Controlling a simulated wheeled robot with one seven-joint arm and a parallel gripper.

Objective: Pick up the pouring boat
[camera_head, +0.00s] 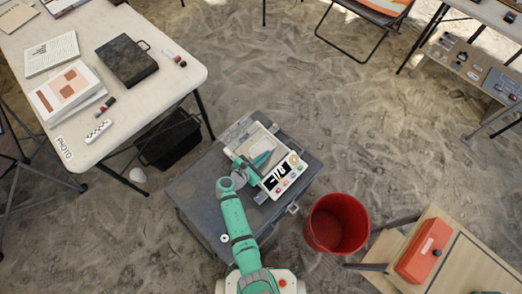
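I cannot pick out a pouring boat with certainty. A white weighing device (283,182) with a dark display and small coloured knobs sits on a grey case (200,190). A pale shallow pan or dish (262,141) lies at its far end; it is partly covered by my arm, and I cannot tell if it is the boat. My gripper (261,160), at the end of the teal arm, is over the device close to this pan. It is too small and overlapped to show its fingers clearly or whether they hold anything.
A red bucket (337,223) stands right of the case. A wooden table (463,265) with a red box (423,250) is at lower right. A white table (175,92) with papers and a black case (127,61) is at upper left. Sandy floor is open at upper middle.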

